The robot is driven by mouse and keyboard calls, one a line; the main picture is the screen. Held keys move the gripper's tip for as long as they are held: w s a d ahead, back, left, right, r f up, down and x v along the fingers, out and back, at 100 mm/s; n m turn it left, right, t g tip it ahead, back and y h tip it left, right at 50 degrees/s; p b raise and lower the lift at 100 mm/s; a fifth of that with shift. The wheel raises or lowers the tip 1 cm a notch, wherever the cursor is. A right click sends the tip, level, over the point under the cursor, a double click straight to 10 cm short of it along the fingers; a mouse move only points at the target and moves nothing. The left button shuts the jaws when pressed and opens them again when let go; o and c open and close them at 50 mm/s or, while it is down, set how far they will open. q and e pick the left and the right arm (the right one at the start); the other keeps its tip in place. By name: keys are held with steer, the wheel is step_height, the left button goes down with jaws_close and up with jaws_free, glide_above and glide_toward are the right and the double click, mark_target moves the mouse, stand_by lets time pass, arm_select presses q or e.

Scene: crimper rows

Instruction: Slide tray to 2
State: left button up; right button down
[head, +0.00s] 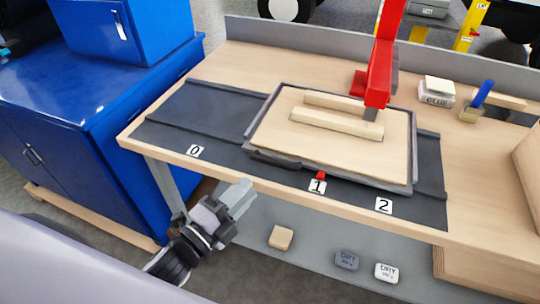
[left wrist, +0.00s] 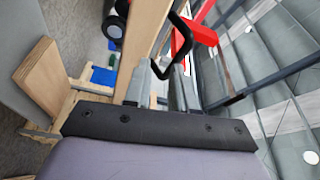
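The tray (head: 262,130) is a shallow grey-rimmed tray with a wooden board and two wooden bars on it. It sits on a dark track (head: 200,112) on the bench. A small red pointer (head: 321,174) at its front edge stands at label 1 (head: 317,186). Label 2 (head: 384,205) is to the right, label 0 (head: 195,151) to the left. My left gripper (head: 240,197) is in front of and below the bench's front edge, apart from the tray. In the left wrist view its fingers (left wrist: 160,85) look parted, with nothing held between them. My right gripper is out of view.
A red press arm (head: 384,60) reaches down over the tray. A labelled block (head: 437,92) and a blue-handled tool (head: 479,98) stand at the back right. A lower shelf (head: 310,245) holds several small blocks. A blue cabinet (head: 90,120) stands left.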

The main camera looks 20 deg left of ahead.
mark_target(272, 160)
arm_select(q)
steer(key=r+m, duration=0.1)
steer(key=w+m+h, duration=0.1)
steer(key=d+r+m+h, duration=0.1)
steer(key=m, duration=0.1)
steer(key=shift+w+d+r+t, duration=0.1)
steer(key=shift+w+r+t, duration=0.05)
steer(key=shift+r+t, duration=0.15)
steer(key=shift+p+x, duration=0.6)
steer(key=shift+x, duration=2.7)
steer(key=shift+f, duration=0.1)
jaws_close()
